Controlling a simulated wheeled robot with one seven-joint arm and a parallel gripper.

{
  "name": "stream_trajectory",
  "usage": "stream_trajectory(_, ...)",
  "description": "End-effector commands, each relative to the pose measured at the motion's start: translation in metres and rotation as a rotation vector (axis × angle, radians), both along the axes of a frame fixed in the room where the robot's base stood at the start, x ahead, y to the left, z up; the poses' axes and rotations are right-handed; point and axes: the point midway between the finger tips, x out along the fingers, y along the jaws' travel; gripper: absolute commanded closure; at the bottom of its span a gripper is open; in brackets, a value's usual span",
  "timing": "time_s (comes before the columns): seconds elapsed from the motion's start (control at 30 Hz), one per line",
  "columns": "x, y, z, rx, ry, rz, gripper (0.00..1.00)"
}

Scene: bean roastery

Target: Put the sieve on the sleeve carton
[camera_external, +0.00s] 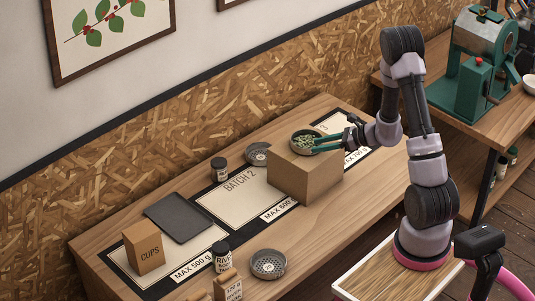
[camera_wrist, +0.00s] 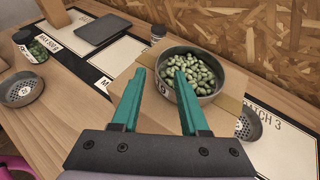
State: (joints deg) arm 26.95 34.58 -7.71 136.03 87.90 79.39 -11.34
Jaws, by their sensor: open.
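A round dark-grey sieve (camera_external: 307,133) filled with green beans sits on top of a large plain cardboard carton (camera_external: 305,182), which I take for the sleeve carton; no name on it is readable. In the wrist view the sieve (camera_wrist: 213,58) shows a small numbered tag on its near wall, and the carton (camera_wrist: 160,121) lies under it. The sieve's bottom is hidden. My gripper (camera_wrist: 160,73) has teal fingers, spread apart at the near left rim, with the rim wall seeming to lie between the tips. In the external view my gripper (camera_external: 314,146) reaches in from the right.
Other perforated dishes (camera_external: 268,264) (camera_external: 258,154) lie on the bench. A CUPS box (camera_external: 143,248), a grey tray (camera_external: 179,217) and jars (camera_external: 219,169) (camera_external: 222,256) stand left. A small labelled box (camera_external: 228,288) is at the front. The BATCH 2 panel (camera_external: 236,196) has bare room.

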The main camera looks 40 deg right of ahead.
Motion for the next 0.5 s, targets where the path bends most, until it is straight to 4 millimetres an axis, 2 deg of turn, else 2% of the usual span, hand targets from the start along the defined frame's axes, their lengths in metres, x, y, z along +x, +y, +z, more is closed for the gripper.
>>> stream_trajectory(0.1, -0.02, -0.014, 0.011, -0.002, -0.001, -0.005, 0.56)
stream_trajectory(0.3, -0.043, -0.028, 0.022, 0.0, 0.0, -0.002, 0.56)
stream_trajectory(0.4, -0.048, -0.028, 0.026, -0.003, -0.002, 0.006, 0.56)
stream_trajectory(0.5, -0.051, -0.014, 0.041, -0.033, -0.019, 0.073, 0.56)
